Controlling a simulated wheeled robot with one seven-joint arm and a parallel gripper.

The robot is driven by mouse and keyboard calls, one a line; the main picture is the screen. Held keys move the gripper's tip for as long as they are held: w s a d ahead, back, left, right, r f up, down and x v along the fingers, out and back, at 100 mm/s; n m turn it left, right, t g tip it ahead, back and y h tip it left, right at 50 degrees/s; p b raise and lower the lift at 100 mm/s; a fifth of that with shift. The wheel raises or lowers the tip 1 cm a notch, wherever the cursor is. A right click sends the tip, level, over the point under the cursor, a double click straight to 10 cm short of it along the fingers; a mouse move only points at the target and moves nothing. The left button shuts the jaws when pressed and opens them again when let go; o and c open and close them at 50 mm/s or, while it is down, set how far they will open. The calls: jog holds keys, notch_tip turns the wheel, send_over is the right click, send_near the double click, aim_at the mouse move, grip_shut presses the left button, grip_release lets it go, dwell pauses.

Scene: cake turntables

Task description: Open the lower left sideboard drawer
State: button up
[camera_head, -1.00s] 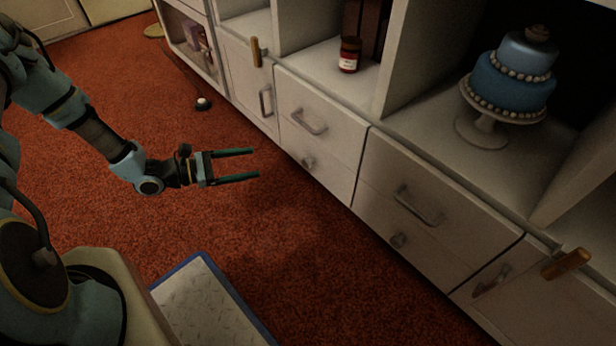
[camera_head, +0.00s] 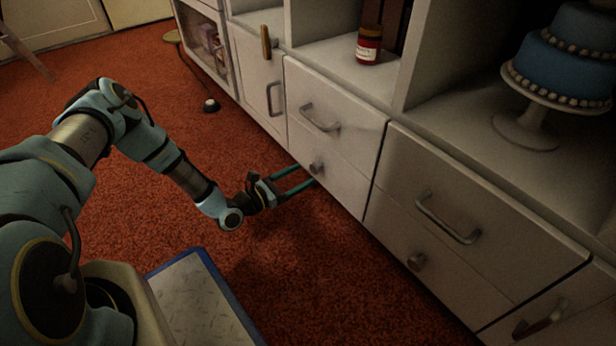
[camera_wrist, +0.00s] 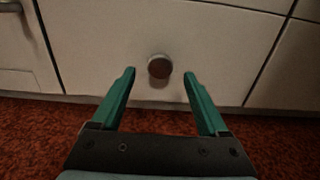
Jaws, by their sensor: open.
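The lower left sideboard drawer (camera_head: 335,185) is a white front below another drawer front with a bar handle. It looks shut. Its round metal knob (camera_head: 317,168) is at the middle of the front. In the wrist view the knob (camera_wrist: 159,66) sits ahead of and between the two green fingers. My gripper (camera_head: 302,180) is open and empty, close in front of this drawer. In the wrist view my gripper (camera_wrist: 159,82) has its fingers spread on either side of the knob, which lies slightly beyond the tips. I cannot tell the exact gap between them.
The upper drawer's bar handle (camera_head: 319,118) is just above. A cabinet door with a vertical handle (camera_head: 270,100) is to the left. Right of it are two more drawers (camera_head: 440,225). A blue cake (camera_head: 565,60) and a red jar (camera_head: 369,45) stand on shelves. Red carpet lies below.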

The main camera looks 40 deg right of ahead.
aim_at(312, 170)
jog(key=shift+s+d+b, duration=0.1)
jog(key=shift+d+b, duration=0.35)
jog(key=shift+d, duration=1.05)
grip_shut()
dwell(0.4)
